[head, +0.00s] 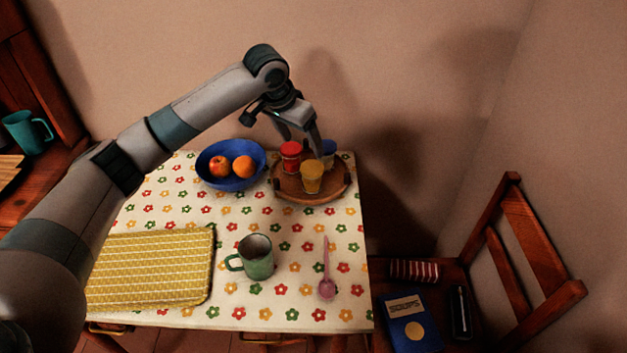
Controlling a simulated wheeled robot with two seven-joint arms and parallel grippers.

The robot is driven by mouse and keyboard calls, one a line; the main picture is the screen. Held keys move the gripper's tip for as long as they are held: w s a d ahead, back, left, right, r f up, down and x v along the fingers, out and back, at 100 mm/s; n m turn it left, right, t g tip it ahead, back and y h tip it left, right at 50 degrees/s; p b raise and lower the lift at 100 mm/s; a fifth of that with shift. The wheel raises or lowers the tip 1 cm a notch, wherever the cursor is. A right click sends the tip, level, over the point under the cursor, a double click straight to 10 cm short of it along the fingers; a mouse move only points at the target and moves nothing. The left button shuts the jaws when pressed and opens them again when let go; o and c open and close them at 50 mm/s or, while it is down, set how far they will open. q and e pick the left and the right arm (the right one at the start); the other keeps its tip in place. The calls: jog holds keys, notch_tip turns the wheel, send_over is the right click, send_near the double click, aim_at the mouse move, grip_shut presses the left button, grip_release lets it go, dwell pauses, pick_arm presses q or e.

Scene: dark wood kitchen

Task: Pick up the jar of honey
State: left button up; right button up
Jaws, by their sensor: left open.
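A jar with yellow-orange contents (312,178), which looks like the honey, stands upright at the front of a round wooden tray (284,189) on the table. A red jar (290,158) stands to its left and a blue one (330,152) behind it on the right, partly hidden by my finger. My left gripper (300,143) points down above the tray, open and empty, with its fingers just behind and above the yellow jar. Whether a finger touches any jar cannot be told. My right gripper is not in view.
A blue bowl (230,177) with fruit stands left of the tray. A green mug (257,262), a pink spoon (327,275) and a yellow patterned tray (150,268) lie nearer. The cloth in front of the round tray is clear. A wooden chair (530,240) stands right.

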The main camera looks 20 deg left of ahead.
aim_at(313, 168)
pick_arm(q)
jog(key=shift+b+x, duration=0.45)
jog(key=shift+x, duration=0.35)
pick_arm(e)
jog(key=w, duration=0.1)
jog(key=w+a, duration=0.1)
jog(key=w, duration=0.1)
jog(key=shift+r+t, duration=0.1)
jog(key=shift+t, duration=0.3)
pick_arm(q)
jog(key=shift+a, duration=0.1)
jog(key=p+x, duration=0.2)
jog(key=x, duration=1)
jog(key=shift+r, duration=0.1)
jog(key=shift+w, duration=0.1)
jog(key=shift+f, duration=0.25)
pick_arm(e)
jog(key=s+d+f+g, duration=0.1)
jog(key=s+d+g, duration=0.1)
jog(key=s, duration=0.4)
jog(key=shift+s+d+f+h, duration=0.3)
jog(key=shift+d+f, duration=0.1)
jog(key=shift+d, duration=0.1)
